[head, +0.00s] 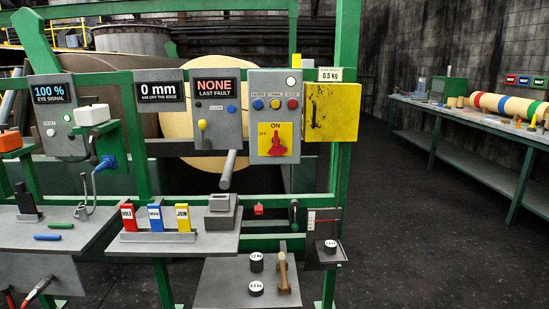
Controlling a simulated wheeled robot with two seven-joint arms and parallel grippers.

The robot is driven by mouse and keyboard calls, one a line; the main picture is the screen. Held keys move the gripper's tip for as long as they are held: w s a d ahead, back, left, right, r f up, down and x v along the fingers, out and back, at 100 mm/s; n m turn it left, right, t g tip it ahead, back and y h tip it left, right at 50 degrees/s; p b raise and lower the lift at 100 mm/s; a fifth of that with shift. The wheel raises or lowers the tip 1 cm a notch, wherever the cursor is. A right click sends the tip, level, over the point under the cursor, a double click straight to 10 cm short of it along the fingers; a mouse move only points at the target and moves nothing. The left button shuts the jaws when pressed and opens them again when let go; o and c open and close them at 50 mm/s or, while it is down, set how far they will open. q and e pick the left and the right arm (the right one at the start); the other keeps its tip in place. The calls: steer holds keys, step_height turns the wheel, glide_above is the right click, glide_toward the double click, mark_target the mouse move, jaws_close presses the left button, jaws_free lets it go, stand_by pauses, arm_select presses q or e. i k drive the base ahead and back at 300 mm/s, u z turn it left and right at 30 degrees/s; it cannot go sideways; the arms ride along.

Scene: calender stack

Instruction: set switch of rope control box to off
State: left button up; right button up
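A grey control box (274,90) hangs on the green frame, with blue, yellow and red buttons in a row and a white lamp on top. I cannot read a rope label on it. On its lower part is a yellow plate (291,133) marked ON at the top and OFF at the left. A red rotary switch (277,149) sits on the plate. Its narrow end appears to point up toward ON. Neither of my grippers is in view, and nothing covers the switch.
A yellow box (331,112) adjoins the control box on the right. A grey panel reading NONE (217,110) adjoins it on the left. A grey bar (228,170) sticks out below left. A shelf (200,243) with red, blue and yellow blocks lies lower. The floor at right is clear.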

mark_target(276, 149)
steer(key=k, duration=0.65)
steer(key=u, duration=0.8)
steer(key=i, duration=0.8)
steer(key=u, duration=0.75)
steer(key=i, duration=1)
steer(key=z, duration=1)
steer(key=i, duration=0.65)
steer(key=z, duration=0.7)
